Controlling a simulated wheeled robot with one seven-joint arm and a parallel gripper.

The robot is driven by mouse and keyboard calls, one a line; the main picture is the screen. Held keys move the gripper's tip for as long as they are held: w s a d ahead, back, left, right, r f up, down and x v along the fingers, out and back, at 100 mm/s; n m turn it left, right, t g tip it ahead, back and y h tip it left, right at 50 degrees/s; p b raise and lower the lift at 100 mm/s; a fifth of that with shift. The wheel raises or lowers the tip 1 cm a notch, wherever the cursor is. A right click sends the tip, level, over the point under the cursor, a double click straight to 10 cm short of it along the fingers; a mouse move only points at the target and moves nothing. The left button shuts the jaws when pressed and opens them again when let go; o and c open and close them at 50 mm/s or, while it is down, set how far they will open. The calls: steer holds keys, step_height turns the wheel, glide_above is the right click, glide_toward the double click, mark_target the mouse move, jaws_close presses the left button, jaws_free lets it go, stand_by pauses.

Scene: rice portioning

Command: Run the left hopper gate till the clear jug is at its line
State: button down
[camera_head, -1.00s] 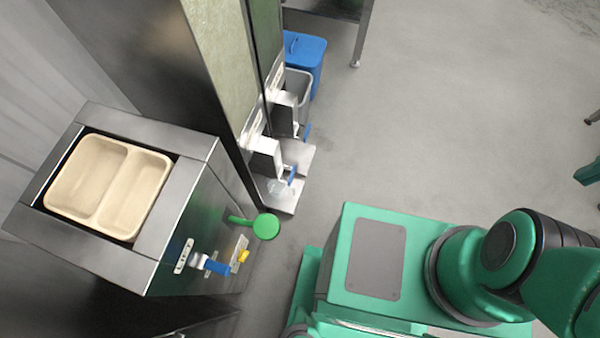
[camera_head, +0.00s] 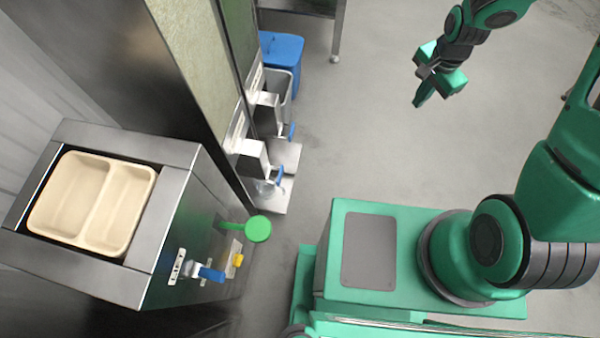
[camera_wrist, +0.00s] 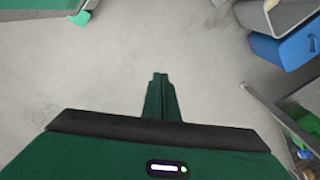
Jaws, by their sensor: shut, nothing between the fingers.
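Two dispensing spouts with blue gate handles stand along the tall steel hopper front in the head view. The nearer spout (camera_head: 250,151) has a blue handle (camera_head: 280,175), and the clear jug (camera_head: 266,188) stands below it on a steel shelf. The jug is small and partly hidden by the spout, so its fill and line cannot be made out. The farther spout (camera_head: 265,98) has its own blue handle (camera_head: 291,131). My gripper (camera_head: 418,101) is shut and empty, over open floor to the right of the hoppers, well apart from both handles. Its closed fingers (camera_wrist: 160,78) show in the wrist view.
A steel cabinet (camera_head: 170,235) at left holds a beige two-part tray (camera_head: 93,203), with a green round knob (camera_head: 258,229) and a blue-handled valve (camera_head: 211,274) on its side. A blue bin (camera_head: 283,55) and grey bin (camera_head: 286,88) stand beyond the spouts. The middle floor is clear.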

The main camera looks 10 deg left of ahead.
steer(key=s+a+f+m+y, duration=0.2)
steer(key=a+f+m, duration=0.1)
steer(key=a+f, duration=1.3)
steer(key=s+a+f+m+y, duration=0.2)
steer(key=s+a+f+m, duration=0.2)
steer(key=s+a+f, duration=0.6)
step_height(320, 180, down, 2)
steer(key=shift+a+f+m+g+y, duration=0.1)
steer(key=shift+a+m+g+y, duration=0.25)
steer(key=shift+a, duration=0.8)
steer(key=a+f, duration=0.7)
steer(key=f, duration=0.2)
steer(key=shift+w+a, duration=0.25)
steer(key=shift+a, duration=0.05)
steer(key=shift+w+f, duration=0.1)
